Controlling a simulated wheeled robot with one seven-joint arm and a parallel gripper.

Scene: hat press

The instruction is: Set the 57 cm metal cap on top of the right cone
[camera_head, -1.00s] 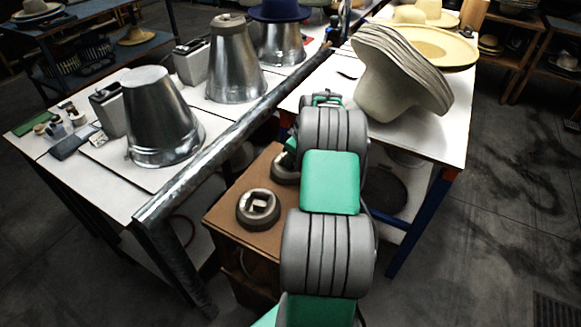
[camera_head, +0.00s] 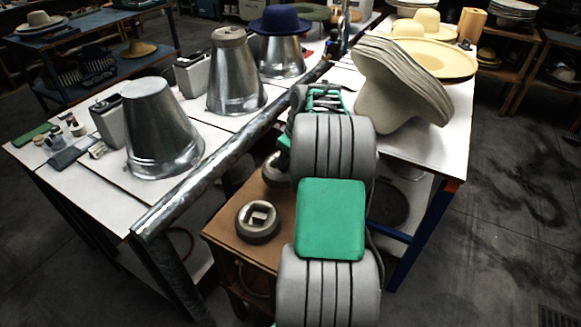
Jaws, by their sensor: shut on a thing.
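Three grey metal cones stand in a row on the white tables at left. The nearest cone (camera_head: 160,135) has a bare top. The middle cone (camera_head: 235,80) carries a small round metal cap (camera_head: 229,35). The farthest, rightmost cone (camera_head: 282,58) has a blue hat (camera_head: 284,18) on top. One thick ring-shaped metal cap with a square hole (camera_head: 258,222) lies on the brown stand. My gripper (camera_head: 283,152) is mostly hidden by my arm; it is shut on another metal cap (camera_head: 273,170) at the stand's far edge. I cannot read any size mark.
A round metal rail (camera_head: 235,145) runs between the cone tables and the brown stand (camera_head: 222,235). A stack of pale felt hats (camera_head: 400,85) stands on the right table (camera_head: 440,150), close to my arm. Small tools lie on the left table.

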